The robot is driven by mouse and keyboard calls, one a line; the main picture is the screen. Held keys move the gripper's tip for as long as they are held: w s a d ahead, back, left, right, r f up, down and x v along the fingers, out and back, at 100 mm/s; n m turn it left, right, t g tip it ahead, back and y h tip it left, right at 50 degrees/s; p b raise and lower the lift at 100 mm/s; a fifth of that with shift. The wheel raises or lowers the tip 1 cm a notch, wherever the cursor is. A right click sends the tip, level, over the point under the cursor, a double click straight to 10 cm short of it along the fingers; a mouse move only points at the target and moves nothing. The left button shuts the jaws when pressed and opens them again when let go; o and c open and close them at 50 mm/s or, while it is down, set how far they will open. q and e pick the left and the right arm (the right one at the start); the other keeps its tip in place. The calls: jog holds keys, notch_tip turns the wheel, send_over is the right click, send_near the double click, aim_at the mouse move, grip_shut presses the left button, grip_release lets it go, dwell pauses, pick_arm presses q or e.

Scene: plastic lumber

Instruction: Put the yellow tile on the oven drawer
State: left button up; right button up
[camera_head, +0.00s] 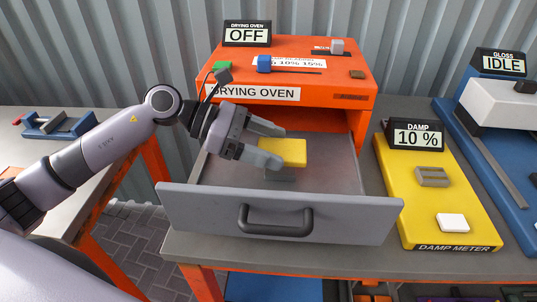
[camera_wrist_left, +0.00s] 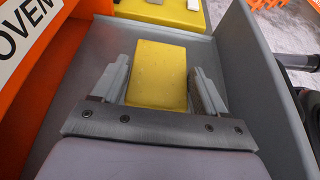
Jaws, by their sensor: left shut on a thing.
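The yellow tile (camera_head: 290,150) is between the fingers of my left gripper (camera_head: 281,146), over the floor of the open oven drawer (camera_head: 335,172). My left gripper is shut on the tile; in the left wrist view the tile (camera_wrist_left: 158,75) lies between its two fingers (camera_wrist_left: 164,84). A darker grey patch shows on the drawer floor just below the tile in the head view. I cannot tell whether the tile touches the floor. The drawer is pulled out of the orange drying oven (camera_head: 355,103). My right gripper is not in view.
The drawer's front wall with its dark handle (camera_head: 275,222) stands nearest me. A yellow damp meter (camera_head: 405,200) reading 10 % stands to the right, with a grey block (camera_head: 432,177) and a white tile (camera_head: 452,222) on it. The oven sign (camera_head: 247,34) reads OFF.

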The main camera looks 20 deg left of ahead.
pick_arm(q)
notch_tip(320, 180, down, 3)
dwell(0.3)
jog(key=shift+f, duration=0.2)
jog(key=o, duration=1.1)
jog(key=shift+c, duration=0.2)
jog(key=shift+r, duration=0.1)
